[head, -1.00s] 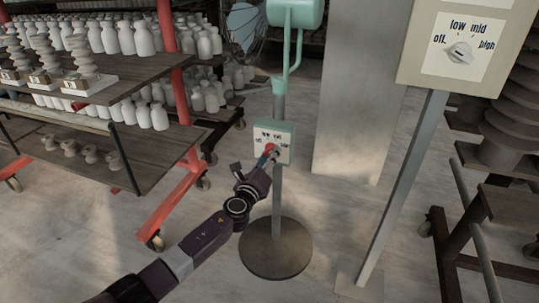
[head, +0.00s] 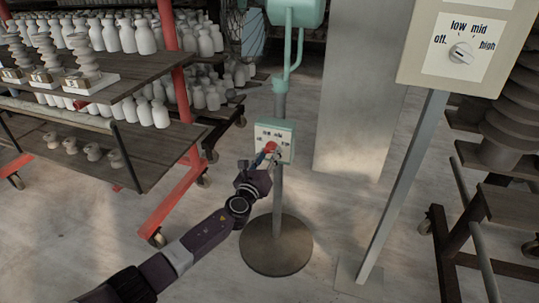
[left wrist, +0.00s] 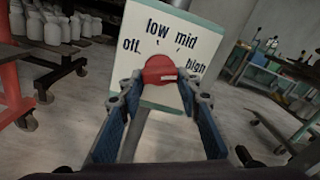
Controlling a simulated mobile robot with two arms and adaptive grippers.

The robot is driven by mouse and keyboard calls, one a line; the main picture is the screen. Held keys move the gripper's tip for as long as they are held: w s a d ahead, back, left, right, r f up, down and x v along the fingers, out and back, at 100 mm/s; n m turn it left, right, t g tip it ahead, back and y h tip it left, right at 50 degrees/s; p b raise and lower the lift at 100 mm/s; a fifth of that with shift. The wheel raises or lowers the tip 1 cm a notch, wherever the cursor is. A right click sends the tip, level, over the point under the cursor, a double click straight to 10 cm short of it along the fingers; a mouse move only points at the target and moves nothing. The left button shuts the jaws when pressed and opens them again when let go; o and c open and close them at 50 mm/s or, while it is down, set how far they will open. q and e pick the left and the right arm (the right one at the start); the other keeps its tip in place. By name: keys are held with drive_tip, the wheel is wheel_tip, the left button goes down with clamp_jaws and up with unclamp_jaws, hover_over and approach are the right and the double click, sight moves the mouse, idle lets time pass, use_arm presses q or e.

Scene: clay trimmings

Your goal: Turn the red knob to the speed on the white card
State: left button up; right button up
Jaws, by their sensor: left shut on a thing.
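The red knob (head: 271,147) sits on a pale green control box (head: 288,133) on a stand; its face reads off, low, mid and high. In the left wrist view the red knob (left wrist: 158,67) has a short white mark on its lower right, roughly toward "high". My left gripper (left wrist: 160,84) is shut on the knob, one finger on each side. In the head view the left gripper (head: 266,158) partly hides the box face. The white card (head: 466,48) at upper right shows the same words around a pale dial (head: 461,53); its exact setting is hard to read. My right gripper is not in view.
The box's stand has a round dark base (head: 276,246). A grey post (head: 400,190) carries the card's panel. A rack (head: 85,170) with white bottles stands left, a dark cart (head: 500,235) right.

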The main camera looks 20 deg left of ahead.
use_arm(q)
drive_tip(key=shift+f, duration=0.1)
drive_tip(key=o, duration=1.2)
drive_tip(key=shift+c, duration=0.2)
drive_tip(key=s, duration=1.2)
drive_tip(key=shift+a, duration=0.2)
drive_tip(key=shift+s, duration=0.1)
